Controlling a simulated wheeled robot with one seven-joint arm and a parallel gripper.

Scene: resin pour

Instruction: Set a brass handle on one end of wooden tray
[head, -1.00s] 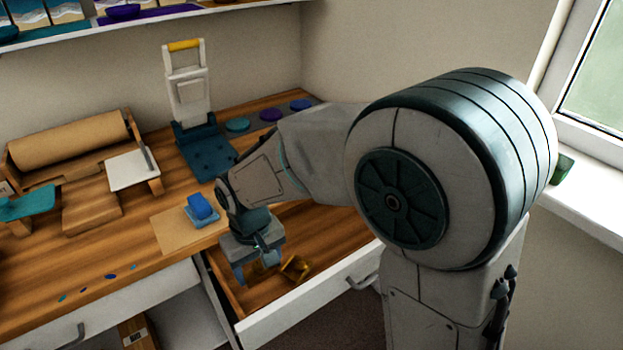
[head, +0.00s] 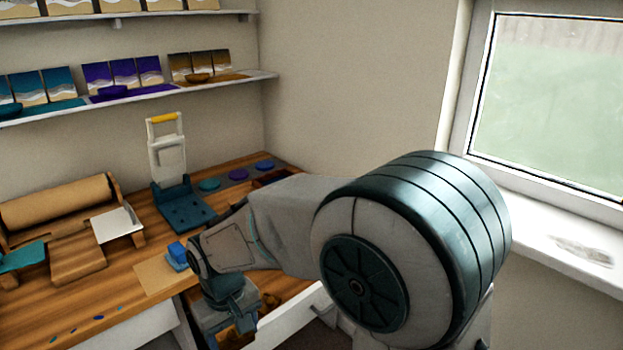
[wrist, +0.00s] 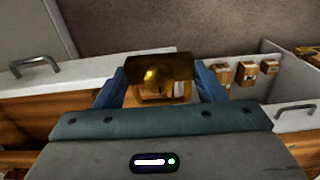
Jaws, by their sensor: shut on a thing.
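My gripper (head: 230,328) hangs low at the open drawer (head: 292,318), at the bench's front edge. In the wrist view its blue fingers are shut on a brass handle (wrist: 158,72), which shows as a dark gold piece between them. In the head view the held handle is mostly hidden by my gripper. Another brass piece (head: 270,302) shows dimly in the drawer, to the right of my gripper. I cannot clearly identify the wooden tray; a dark reddish-brown box (head: 273,177) at the bench's back right is partly hidden by my arm.
A blue block (head: 178,254) sits by a tan sheet (head: 155,278) near the bench's front edge. A teal press (head: 184,207) with a white yellow-topped lever stands behind. A paper roll (head: 58,200) is at left.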

